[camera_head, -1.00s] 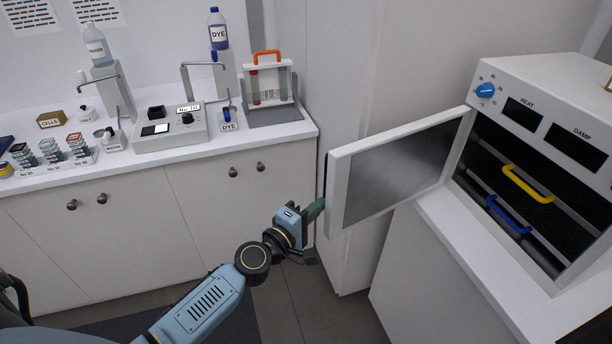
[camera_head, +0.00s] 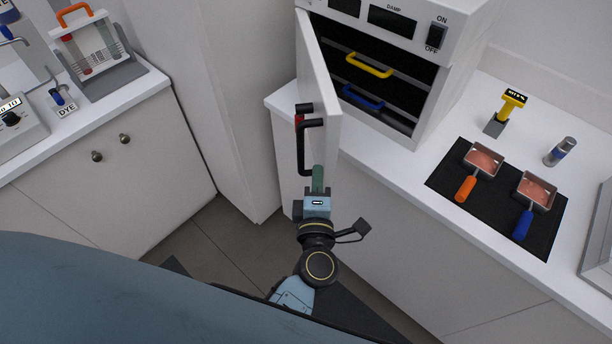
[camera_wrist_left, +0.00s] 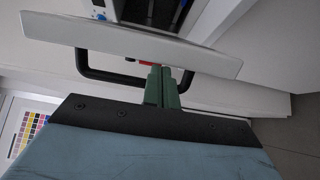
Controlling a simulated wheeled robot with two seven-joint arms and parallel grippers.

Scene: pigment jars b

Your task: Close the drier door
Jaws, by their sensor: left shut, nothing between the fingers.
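The drier (camera_head: 455,48) stands at the top of the head view with its dark opening showing. Its white door (camera_head: 318,75) hangs open on the left side and juts toward me, almost edge-on. A black bar handle (camera_head: 303,150) is on the door's outer face. My left gripper (camera_head: 318,178) is shut and empty, its green fingertips at the door's lower free corner beside the handle. In the left wrist view, the fingers (camera_wrist_left: 162,86) are together near the handle (camera_wrist_left: 92,72) and the door's edge (camera_wrist_left: 130,44). Contact is hard to tell. My right gripper is out of view.
Inside the drier are a yellow handle (camera_head: 369,66) and a blue handle (camera_head: 362,97). Right of it, the white counter holds a black mat (camera_head: 497,217) with two pans and a small bottle (camera_head: 560,151). A tall white panel (camera_head: 215,110) stands left of the door.

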